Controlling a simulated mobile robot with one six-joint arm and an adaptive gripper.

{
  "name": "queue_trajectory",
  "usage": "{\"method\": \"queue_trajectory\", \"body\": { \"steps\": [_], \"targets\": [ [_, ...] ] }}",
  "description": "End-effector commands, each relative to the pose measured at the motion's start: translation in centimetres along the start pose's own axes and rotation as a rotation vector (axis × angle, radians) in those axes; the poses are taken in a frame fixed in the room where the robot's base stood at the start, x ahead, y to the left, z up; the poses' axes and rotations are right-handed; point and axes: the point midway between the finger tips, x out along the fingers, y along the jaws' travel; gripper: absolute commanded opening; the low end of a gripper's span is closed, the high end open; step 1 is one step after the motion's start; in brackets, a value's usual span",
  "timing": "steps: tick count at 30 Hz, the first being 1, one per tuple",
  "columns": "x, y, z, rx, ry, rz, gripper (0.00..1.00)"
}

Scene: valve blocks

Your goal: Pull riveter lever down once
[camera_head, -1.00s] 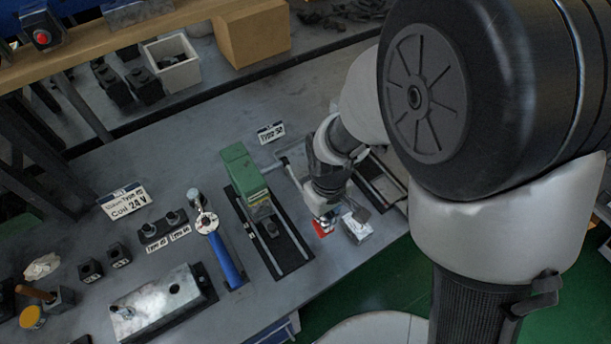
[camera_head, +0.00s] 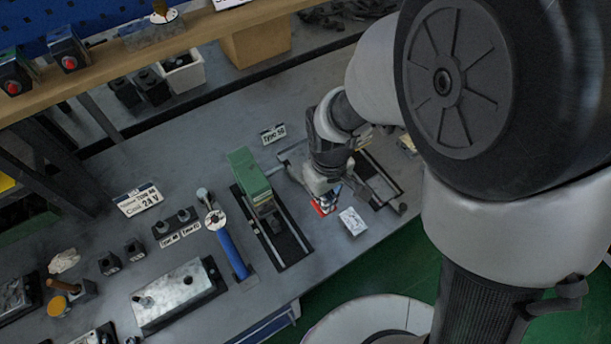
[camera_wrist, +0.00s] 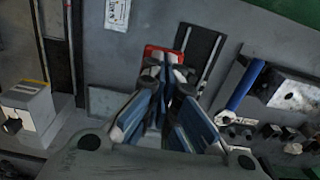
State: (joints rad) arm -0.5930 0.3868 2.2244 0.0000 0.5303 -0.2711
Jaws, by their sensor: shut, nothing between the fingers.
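A green bench press (camera_head: 250,175) stands on a black slotted base (camera_head: 290,248) in the head view. I take it for the riveter, but I cannot make out its lever clearly. A tool with a blue handle (camera_head: 233,255) stands to its left and also shows in the wrist view (camera_wrist: 244,86). My gripper (camera_head: 327,203) points down to the right of the green press, apart from it. In the wrist view my gripper (camera_wrist: 165,62) has its blue-padded fingers closed together and empty, over a red item (camera_wrist: 150,51) on the bench.
A small white box (camera_head: 352,222) stands to the right of my gripper. A metal block (camera_head: 178,292) lies at the front left. A Coil 24 V sign (camera_head: 138,199) stands behind it. A wooden shelf (camera_head: 130,62) runs along the back.

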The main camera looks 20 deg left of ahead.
Motion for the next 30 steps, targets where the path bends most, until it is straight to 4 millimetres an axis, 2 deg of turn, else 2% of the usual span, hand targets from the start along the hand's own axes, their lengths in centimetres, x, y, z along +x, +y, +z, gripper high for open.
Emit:
{"method": "queue_trajectory", "body": {
  "steps": [1,15,30],
  "targets": [
    [-0.9,0.0,0.0,0.000,0.000,0.000,0.00],
    [-5.5,0.0,0.0,0.000,0.001,0.000,0.00],
    [-5.7,0.0,0.0,0.000,0.000,0.000,0.00]
  ]
}}
